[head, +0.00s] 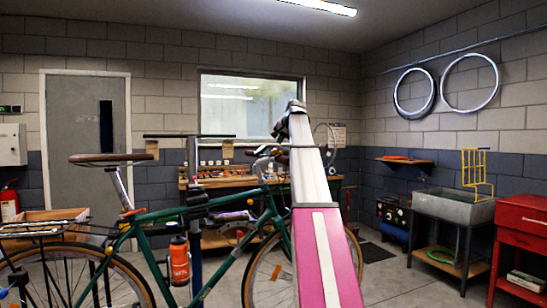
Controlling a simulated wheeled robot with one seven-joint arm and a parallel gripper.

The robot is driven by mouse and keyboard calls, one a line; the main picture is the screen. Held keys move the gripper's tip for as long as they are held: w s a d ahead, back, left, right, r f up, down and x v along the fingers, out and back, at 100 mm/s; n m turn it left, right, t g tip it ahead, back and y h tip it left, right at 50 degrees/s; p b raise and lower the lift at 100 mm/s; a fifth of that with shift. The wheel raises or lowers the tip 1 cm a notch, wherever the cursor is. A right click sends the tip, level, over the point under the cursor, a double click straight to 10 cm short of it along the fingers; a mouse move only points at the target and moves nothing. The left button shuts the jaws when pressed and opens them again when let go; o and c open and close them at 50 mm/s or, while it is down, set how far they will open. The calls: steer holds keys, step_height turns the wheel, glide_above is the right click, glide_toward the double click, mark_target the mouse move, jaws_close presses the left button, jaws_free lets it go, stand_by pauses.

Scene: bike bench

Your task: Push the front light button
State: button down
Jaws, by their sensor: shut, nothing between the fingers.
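A green bicycle (205,215) stands across the lower left and middle, with its handlebar (268,153) near the centre. The front light and its button cannot be made out; my arm covers part of the bicycle's front. My pink and white arm rises from the bottom centre. My gripper (284,127) is at its far end, small and dark, just above the handlebar in the picture. It is shut and empty. I cannot tell whether it touches the bicycle.
A workbench (240,181) with tools stands behind the bicycle. A grey sink (452,205) and a red cabinet (521,222) stand at the right. Two wheel rims (414,92) hang on the right wall. The floor (405,285) at lower right is clear.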

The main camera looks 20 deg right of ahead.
stand_by(0.5)
steer(key=shift+r, duration=0.45)
steer(key=shift+r, duration=0.1)
steer(key=shift+r, duration=2.9)
